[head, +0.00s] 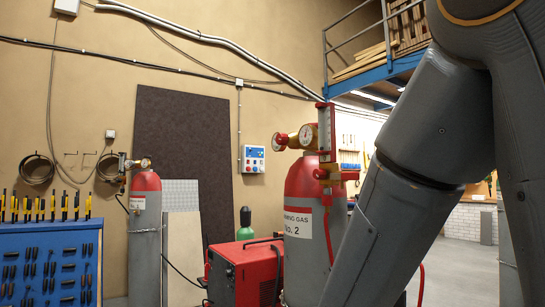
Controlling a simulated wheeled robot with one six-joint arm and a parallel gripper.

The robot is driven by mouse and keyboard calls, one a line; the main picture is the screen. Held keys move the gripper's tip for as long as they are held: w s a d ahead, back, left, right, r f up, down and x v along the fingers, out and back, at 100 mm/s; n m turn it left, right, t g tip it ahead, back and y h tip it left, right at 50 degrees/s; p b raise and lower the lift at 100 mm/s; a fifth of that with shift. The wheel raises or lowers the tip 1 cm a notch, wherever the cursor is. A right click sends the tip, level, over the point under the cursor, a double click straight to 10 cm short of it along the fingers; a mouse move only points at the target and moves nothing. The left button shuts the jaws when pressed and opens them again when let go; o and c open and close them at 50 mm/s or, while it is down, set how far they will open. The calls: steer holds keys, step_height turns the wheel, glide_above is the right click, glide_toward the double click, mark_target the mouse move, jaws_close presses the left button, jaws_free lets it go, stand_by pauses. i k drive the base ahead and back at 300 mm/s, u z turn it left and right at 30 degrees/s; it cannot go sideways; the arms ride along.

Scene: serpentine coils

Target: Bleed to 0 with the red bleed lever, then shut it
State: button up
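A grey gas cylinder (299,265) with a red shoulder and a white label reading "No. 2" stands in the middle. On its top is a brass regulator with a round white-faced gauge (306,135); the needle is too small to read. A red round knob (279,142) sticks out to its left. A tall red-framed indicator (325,128) stands upright at its right. A red part (350,176) sits on a brass fitting below; I cannot tell whether it is the bleed lever or how it is set. My gripper is out of view; my arm comes down close on the right.
A second cylinder (146,240) stands at the left beside a blue tool panel (45,265). A red machine (244,273) and a green bottle (245,223) stand left of cylinder No. 2. A red hose (421,285) hangs at right. Open floor (460,275) shows behind my arm.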

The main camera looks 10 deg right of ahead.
mark_target(347, 175)
steer(key=k, duration=1.3)
steer(key=u, duration=0.7)
steer(key=i, duration=1.7)
steer(key=z, duration=0.75)
